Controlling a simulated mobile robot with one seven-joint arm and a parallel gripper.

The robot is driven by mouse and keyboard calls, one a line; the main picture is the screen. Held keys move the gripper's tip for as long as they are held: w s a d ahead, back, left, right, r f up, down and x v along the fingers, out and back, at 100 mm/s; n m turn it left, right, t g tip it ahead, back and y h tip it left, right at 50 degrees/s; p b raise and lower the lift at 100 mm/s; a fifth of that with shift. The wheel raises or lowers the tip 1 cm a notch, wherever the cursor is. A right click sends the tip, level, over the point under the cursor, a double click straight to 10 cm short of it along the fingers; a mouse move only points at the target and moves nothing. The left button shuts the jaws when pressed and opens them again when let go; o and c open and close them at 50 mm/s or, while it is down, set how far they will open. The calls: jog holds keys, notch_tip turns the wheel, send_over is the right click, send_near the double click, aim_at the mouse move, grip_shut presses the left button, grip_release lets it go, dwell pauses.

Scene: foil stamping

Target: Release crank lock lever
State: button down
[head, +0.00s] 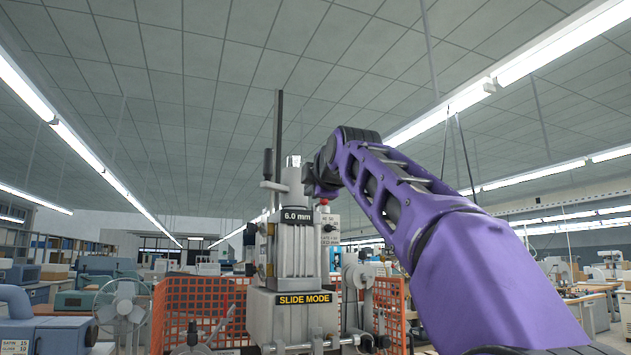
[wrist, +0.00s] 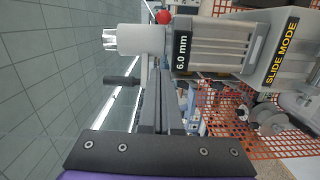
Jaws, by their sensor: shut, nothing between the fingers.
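The foil stamping machine (head: 297,250) stands in the middle of the head view, with a "6.0 mm" plate and a "SLIDE MODE" label. It also shows in the wrist view (wrist: 210,45), turned on its side. A dark upright crank handle (head: 267,162) rises at its upper left; the wrist view shows it too (wrist: 120,80). A red ball knob (head: 324,203) shows at the upper right, also in the wrist view (wrist: 163,17). I cannot tell which part is the lock lever. My gripper (wrist: 155,72) is shut and empty, near the machine's pale top cylinder (wrist: 132,39).
Orange mesh fencing (head: 200,308) stands around the machine. A pedestal fan (head: 121,306) is at the left. A reel (head: 359,277) sits beside the machine at the right. Benches with equipment fill the background. The space above the machine is open, apart from a thin dark post (head: 279,115).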

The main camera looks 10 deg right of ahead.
aim_at(320, 204)
jog(key=w+d+p, duration=0.2)
jog(key=w+d, duration=0.1)
jog(key=w, duration=0.4)
jog(key=shift+w+f, duration=0.15)
jog(key=shift+w, duration=0.1)
jog(key=shift+d+n+y, duration=0.3)
jog(key=shift+n+y, duration=0.1)
jog(key=shift+y, duration=0.1)
